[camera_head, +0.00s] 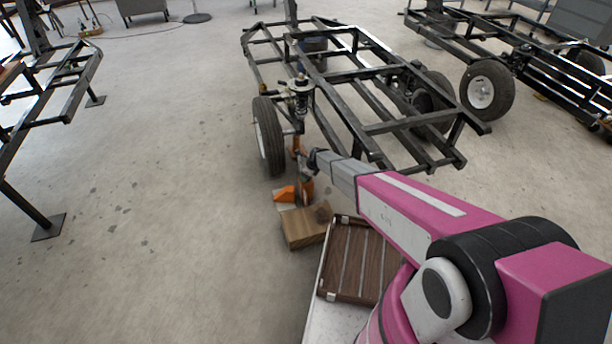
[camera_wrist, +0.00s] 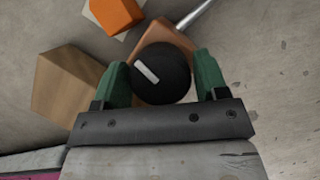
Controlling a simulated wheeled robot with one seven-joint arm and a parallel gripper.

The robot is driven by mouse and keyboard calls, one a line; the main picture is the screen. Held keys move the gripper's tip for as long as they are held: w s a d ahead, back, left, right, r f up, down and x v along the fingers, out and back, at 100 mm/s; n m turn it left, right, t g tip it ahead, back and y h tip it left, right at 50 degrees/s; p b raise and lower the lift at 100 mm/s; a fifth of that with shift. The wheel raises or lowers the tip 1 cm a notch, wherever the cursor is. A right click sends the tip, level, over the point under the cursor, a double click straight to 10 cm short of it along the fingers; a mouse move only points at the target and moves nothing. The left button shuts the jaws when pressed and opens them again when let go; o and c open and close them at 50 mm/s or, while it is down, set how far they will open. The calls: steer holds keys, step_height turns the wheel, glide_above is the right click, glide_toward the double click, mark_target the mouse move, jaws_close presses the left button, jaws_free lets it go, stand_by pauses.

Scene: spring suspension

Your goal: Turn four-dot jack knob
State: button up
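In the wrist view a round black knob (camera_wrist: 172,84) with one white bar on its face lies between the green fingers of my gripper (camera_wrist: 162,68). One finger stands close on each side of it; whether both touch it is unclear. No four-dot mark shows on the knob face. A copper-brown body (camera_wrist: 160,36) and a grey rod show behind the knob. In the head view my gripper (camera_head: 311,163) is small and dark, beside the orange jack (camera_head: 306,190) near the front wheel; its fingers and the knob cannot be made out there.
An orange wedge (camera_head: 285,194) and a wooden block (camera_head: 304,226) sit close to the jack. A wheel (camera_head: 268,137) and the black chassis frame (camera_head: 385,127) stand just behind. A slatted wooden tray (camera_head: 350,262) lies in front.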

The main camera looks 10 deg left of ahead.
steer(key=shift+o, duration=0.9)
steer(key=shift+r, duration=0.1)
steer(key=w+v, duration=0.1)
steer(key=v, duration=0.9)
steer(key=shift+s+r, duration=0.3)
steer(key=shift+s, duration=0.2)
steer(key=shift+d, duration=0.15)
